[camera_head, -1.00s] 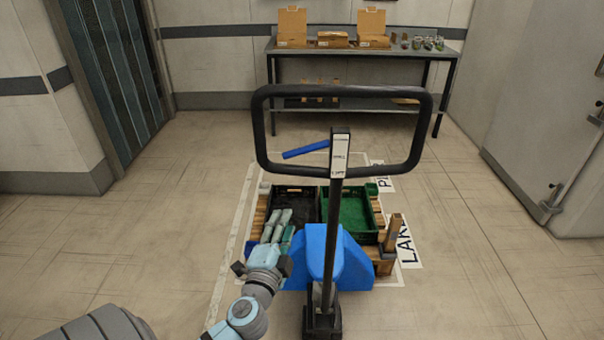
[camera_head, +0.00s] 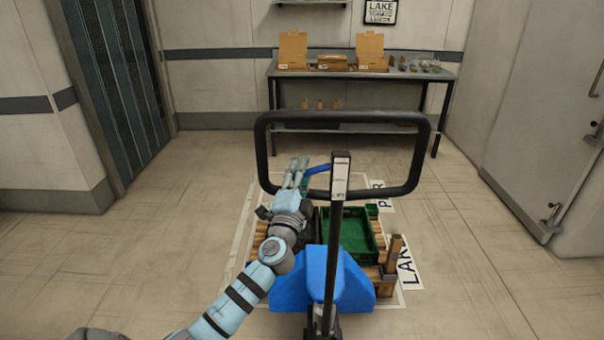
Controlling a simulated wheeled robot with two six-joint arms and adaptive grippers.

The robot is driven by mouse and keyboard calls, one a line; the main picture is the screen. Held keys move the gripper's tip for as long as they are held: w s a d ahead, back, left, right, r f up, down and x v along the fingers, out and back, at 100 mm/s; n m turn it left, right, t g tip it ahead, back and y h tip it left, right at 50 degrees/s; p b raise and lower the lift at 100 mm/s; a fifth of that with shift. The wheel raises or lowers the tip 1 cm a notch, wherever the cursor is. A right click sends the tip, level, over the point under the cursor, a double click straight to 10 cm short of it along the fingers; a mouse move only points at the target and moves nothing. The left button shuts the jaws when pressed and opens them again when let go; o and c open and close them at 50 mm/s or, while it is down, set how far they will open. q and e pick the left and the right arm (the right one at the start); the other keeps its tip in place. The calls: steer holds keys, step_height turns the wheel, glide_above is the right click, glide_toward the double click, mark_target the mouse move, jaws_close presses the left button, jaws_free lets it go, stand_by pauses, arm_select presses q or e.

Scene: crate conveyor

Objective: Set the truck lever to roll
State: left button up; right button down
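The pallet truck's lever (camera_head: 318,169) is a blue bar. It sticks out to the left from the head of the truck's handle post (camera_head: 340,178), inside the black loop handle (camera_head: 424,160), its outer end slightly lower. My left gripper (camera_head: 298,163) has pale blue fingers. Its tips are just left of the lever's outer end; I cannot tell whether they touch it. The fingers look close together, but their opening is unclear. My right gripper is not in view.
The blue truck body (camera_head: 290,293) stands at a wooden pallet (camera_head: 385,272) with a green crate (camera_head: 374,247) and a dark crate mostly hidden by my arm. A table (camera_head: 450,76) with cardboard boxes stands at the back wall. Floor is clear on both sides.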

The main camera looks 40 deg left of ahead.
arm_select(q)
steer(key=shift+s, duration=0.1)
jaws_close()
steer(key=r+m+p, duration=0.1)
steer(key=p, duration=0.1)
steer(key=r+m+h+p, duration=0.1)
steer(key=m+p, duration=0.1)
steer(key=r+m+p, duration=0.1)
steer(key=p, duration=0.2)
steer(key=shift+s+a+r+h, duration=0.2)
steer(key=shift+a+h, duration=0.05)
steer(key=shift+h, duration=0.15)
steer(key=shift+m, duration=0.4)
steer(key=shift+f, duration=0.2)
jaws_free()
